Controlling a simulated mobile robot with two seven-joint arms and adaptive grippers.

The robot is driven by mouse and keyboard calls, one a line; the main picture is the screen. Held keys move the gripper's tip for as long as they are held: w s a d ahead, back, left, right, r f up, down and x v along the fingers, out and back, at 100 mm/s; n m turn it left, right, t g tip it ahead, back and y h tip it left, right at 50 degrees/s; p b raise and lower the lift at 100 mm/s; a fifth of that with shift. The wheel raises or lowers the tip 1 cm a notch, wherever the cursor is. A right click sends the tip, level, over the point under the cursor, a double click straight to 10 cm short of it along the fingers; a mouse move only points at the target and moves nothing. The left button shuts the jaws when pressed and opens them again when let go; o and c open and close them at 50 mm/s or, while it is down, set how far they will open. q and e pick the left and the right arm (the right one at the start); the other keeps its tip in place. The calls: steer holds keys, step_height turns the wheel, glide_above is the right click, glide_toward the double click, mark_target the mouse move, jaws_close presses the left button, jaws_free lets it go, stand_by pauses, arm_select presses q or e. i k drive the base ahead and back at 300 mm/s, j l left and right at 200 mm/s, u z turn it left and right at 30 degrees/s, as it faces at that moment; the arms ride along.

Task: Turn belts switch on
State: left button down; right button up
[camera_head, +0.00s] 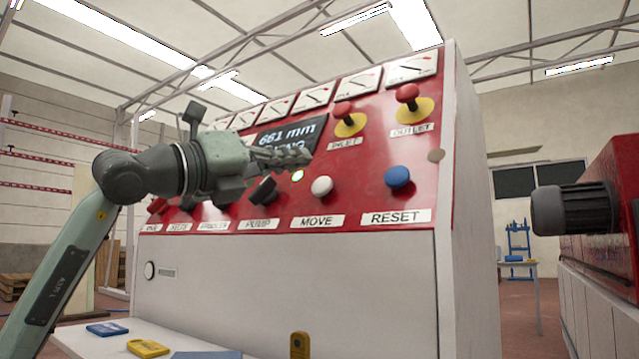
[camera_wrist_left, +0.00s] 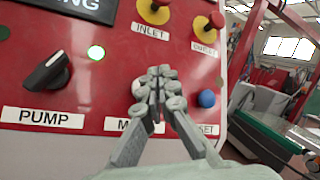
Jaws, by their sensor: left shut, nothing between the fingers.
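The red control panel (camera_head: 340,185) carries a row of rotary switches and buttons above white labels. The label second from the left (camera_head: 179,227) is too small to read surely; the belts switch may be above it, partly behind my left arm. The black pump switch (camera_head: 263,190) also shows in the wrist view (camera_wrist_left: 47,72), turned at a slant. My left gripper (camera_head: 306,155) is shut and empty, in front of the panel below the display. In the wrist view its fingertips (camera_wrist_left: 157,78) cover part of the white MOVE button (camera_wrist_left: 139,88). My right gripper is not in view.
Blue RESET button (camera_head: 397,177), red INLET (camera_head: 344,110) and OUTLET (camera_head: 407,93) buttons on yellow bases sit right of the gripper. Below, a white ledge (camera_head: 75,338) holds a blue item and a yellow padlock (camera_head: 148,347).

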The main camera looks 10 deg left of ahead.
mark_target(186, 205)
steer(key=k+j, duration=0.85)
